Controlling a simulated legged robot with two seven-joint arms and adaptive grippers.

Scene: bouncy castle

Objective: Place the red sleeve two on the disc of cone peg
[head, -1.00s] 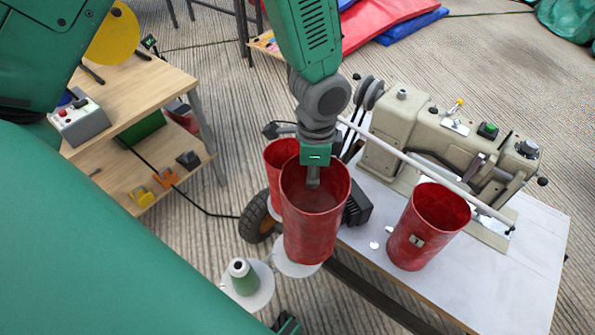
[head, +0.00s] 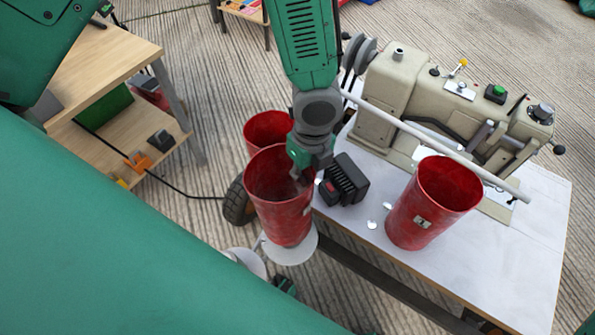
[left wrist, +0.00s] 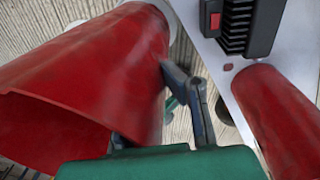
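In the head view the front red sleeve (head: 282,212) stands upright, its open end up, with its base at a white disc (head: 292,252). Whether it rests fully on the disc I cannot tell, and any peg inside is hidden. My left gripper (head: 300,175) is at the sleeve's right rim, with one finger inside the opening. In the left wrist view the sleeve (left wrist: 110,70) fills the left side. A dark finger of my left gripper (left wrist: 150,105) lies against its outer wall; the other is mostly hidden at the rim. My right gripper is not seen.
Another red sleeve (head: 268,128) stands behind. A labelled red sleeve (head: 432,205) is on the white table (head: 380,262), beside a black box (head: 345,180) and a beige machine (head: 400,85). Another white disc (head: 250,262) is partly hidden. A wooden table (head: 110,60) is at left.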

